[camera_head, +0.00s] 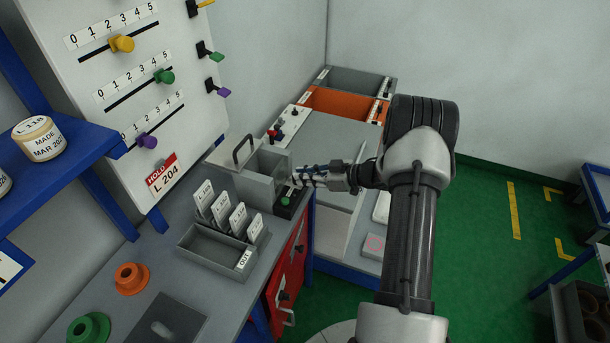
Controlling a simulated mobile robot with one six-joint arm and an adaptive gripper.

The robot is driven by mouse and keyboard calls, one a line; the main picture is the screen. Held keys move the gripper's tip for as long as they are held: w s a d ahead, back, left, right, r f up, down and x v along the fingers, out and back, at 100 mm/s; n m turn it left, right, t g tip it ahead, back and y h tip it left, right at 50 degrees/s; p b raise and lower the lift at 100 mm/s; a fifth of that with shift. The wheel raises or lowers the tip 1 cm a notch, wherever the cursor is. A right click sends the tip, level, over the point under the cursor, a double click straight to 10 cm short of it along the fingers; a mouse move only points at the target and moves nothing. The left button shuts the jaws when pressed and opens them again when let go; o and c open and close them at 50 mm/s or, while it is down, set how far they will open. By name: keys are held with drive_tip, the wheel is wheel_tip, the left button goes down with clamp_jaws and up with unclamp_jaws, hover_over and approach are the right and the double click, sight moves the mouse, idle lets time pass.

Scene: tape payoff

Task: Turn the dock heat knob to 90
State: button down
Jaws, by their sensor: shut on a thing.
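A grey dock (262,182) with an open-topped bay and a dark handle stands at the back of the blue-legged bench. A dark panel (290,211) with a green button (286,201) is at its front right. My gripper (297,178) reaches in from the right, its fingertips against the dock's right side just above that panel. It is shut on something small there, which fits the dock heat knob. The fingers hide the knob, so its pointer, scale and setting cannot be read.
An orange spool (130,278) and a green spool (88,328) lie nearer. A slider board (130,80) rises behind. Open green floor (470,230) lies to the right.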

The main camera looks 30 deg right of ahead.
drive_tip(key=shift+r, duration=0.1)
drive_tip(key=c, duration=1.9)
unclamp_jaws()
drive_tip(key=shift+w, duration=0.1)
drive_tip(key=shift+c, duration=0.2)
drive_tip(key=v, duration=1.2)
